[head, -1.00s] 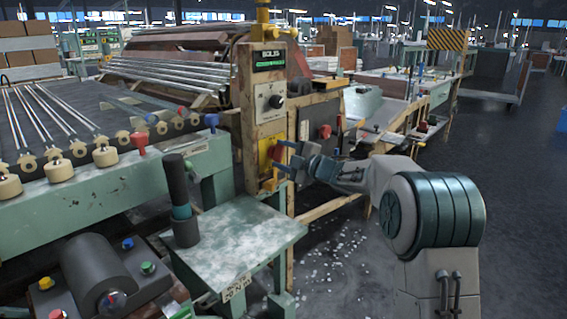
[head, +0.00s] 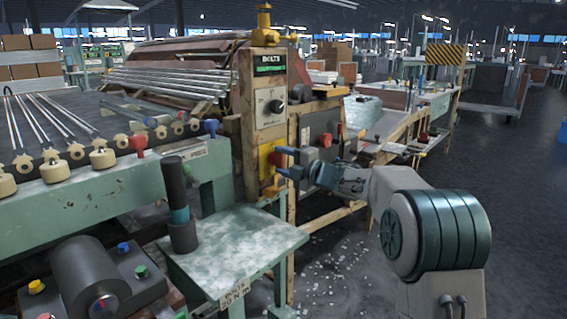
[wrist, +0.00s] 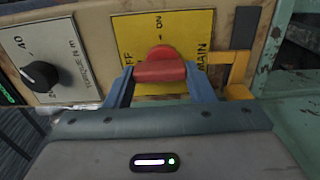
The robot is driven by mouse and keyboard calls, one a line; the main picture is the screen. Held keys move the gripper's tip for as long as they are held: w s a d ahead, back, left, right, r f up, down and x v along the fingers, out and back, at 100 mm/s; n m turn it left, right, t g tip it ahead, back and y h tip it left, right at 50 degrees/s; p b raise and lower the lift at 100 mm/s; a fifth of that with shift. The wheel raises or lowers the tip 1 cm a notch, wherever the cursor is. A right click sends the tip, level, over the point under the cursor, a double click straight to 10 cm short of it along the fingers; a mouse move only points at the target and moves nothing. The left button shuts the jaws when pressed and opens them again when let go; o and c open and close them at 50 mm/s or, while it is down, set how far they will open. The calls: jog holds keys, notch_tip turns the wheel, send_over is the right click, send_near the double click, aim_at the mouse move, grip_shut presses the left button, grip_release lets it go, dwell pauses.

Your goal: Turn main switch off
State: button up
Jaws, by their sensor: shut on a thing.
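The main switch is a red handle (wrist: 160,66) on a yellow plate (wrist: 191,24) marked ON, OFF and MAIN. In the wrist view the handle's wide bar lies roughly across the picture. My gripper (wrist: 160,76) has a blue finger at each end of this bar and is shut on it. In the head view the yellow plate (head: 265,154) is on the front of a tan post, and my gripper (head: 284,162) reaches it from the right. The fingers partly hide the red handle there.
A black torque knob (wrist: 40,74) sits on a pale plate left of the switch in the wrist view. A green-topped stand (head: 235,246) with a dark upright cylinder (head: 178,205) is below and left. A grey panel with a red knob (head: 326,139) stands right of the post.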

jog(key=o, duration=1)
jog(key=shift+s+d, duration=0.1)
jog(key=shift+s+d, duration=0.15)
jog(key=shift+d, duration=0.1)
jog(key=p+v, duration=0.2)
jog(key=v, duration=1.1)
jog(key=shift+p, duration=0.4)
jog(key=shift+a, duration=0.1)
